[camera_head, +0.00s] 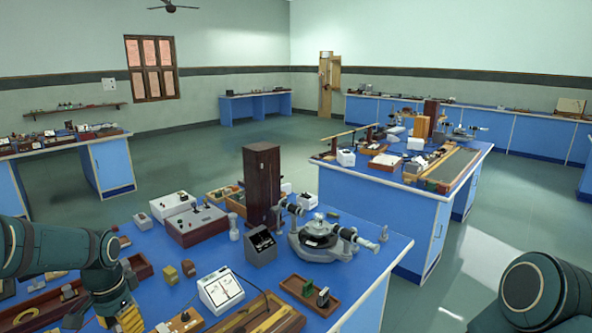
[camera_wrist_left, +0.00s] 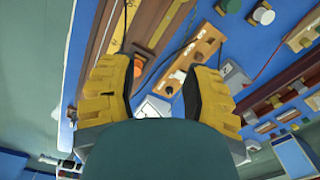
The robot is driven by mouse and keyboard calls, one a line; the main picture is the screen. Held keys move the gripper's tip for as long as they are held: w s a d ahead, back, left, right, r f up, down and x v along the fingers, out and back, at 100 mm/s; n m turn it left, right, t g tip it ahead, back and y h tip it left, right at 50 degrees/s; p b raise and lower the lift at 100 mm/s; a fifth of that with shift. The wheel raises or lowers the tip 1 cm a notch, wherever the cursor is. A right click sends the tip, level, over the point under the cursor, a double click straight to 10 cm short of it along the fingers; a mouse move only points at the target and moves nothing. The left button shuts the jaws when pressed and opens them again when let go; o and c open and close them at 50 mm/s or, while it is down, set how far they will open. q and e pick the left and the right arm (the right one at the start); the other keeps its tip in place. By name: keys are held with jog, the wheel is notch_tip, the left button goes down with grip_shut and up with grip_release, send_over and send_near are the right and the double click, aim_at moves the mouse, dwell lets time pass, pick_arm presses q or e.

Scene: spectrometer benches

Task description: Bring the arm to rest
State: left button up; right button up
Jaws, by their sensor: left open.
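My left arm comes in from the left in the head view and hangs over the near-left part of the blue bench (camera_head: 215,258). My left gripper (camera_head: 124,321) is at the lower edge of the head view, partly cut off. In the left wrist view its two yellow ribbed fingers (camera_wrist_left: 155,95) stand apart with nothing between them, so it is open and empty. Wooden boards with instruments lie beyond the fingers. My right arm shows only as a rounded dark link at the lower right of the head view; its gripper is out of view.
A spectrometer (camera_head: 322,236), a tall dark wooden box (camera_head: 262,187), a grey-topped box (camera_head: 197,224) and a white meter (camera_head: 221,290) stand on the bench. Wooden trays (camera_head: 309,293) lie near its front. Another blue bench (camera_head: 390,205) stands behind, with open floor between.

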pick_arm(q)
jog(key=d+f+h, duration=0.1)
jog(key=d+f, duration=0.6)
jog(key=d+f+n+t+h, duration=0.1)
jog(key=d+f, duration=0.7)
jog(key=shift+w+d+f, duration=0.15)
jog(key=shift+d+f, duration=0.1)
jog(key=s+d+f+n+t+h, duration=0.1)
jog(key=s+d+f+n, duration=0.1)
jog(key=s+d+f, duration=0.4)
jog(key=s+d+f+n+h, duration=0.1)
jog(key=s+d+f+n, duration=0.1)
jog(key=s+d+f, duration=0.5)
jog(key=s+b+x, duration=0.1)
jog(key=b+x, duration=0.6)
jog(key=b, duration=0.3)
jog(key=shift+w+a+f, duration=0.15)
jog(key=shift+a+f, duration=0.1)
jog(key=shift+a, duration=0.05)
pick_arm(e)
notch_tip(320, 180, down, 10)
jog(key=s, duration=0.1)
jog(key=shift+s+g, duration=0.3)
jog(key=shift+s, duration=0.05)
jog(key=shift+f, duration=0.1)
